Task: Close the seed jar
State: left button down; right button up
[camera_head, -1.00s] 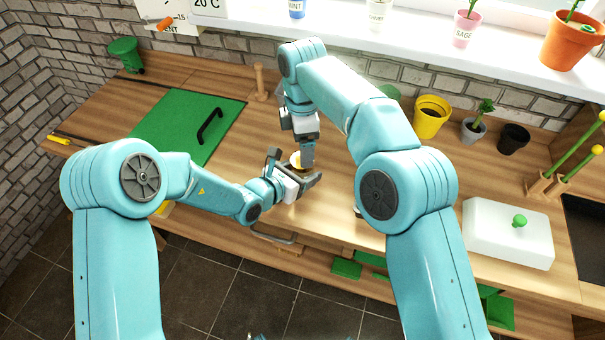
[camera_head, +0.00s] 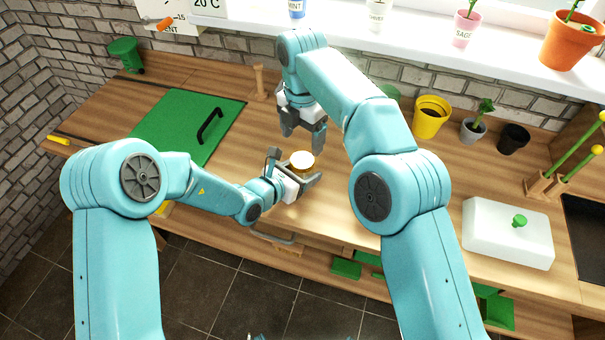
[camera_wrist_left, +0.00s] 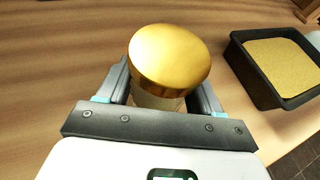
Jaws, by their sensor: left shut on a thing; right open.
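The seed jar (camera_wrist_left: 155,98) stands upright on the wooden bench, with a gold lid (camera_wrist_left: 170,58) sitting on its top in the left wrist view. My left gripper (camera_head: 298,180) is shut around the jar's body, below the lid, with a finger on each side. My right gripper (camera_head: 303,138) is open and empty, above and behind the jar, clear of the lid. Whether the lid is fully tightened cannot be told.
A black tray of yellowish grains (camera_wrist_left: 285,68) lies to the right of the jar in the left wrist view. A green board (camera_head: 175,125) with a black handle is at the left. Pots, including a yellow one (camera_head: 431,115), and a white lidded box (camera_head: 508,235) stand at the right.

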aim_at(302, 160)
notch_tip(302, 160, down, 7)
jog(key=shift+r, duration=0.1)
dwell(0.3)
jog(key=c, duration=1.1)
jog(key=m, duration=0.9)
jog(key=o, duration=1.2)
jog(key=shift+c, duration=0.2)
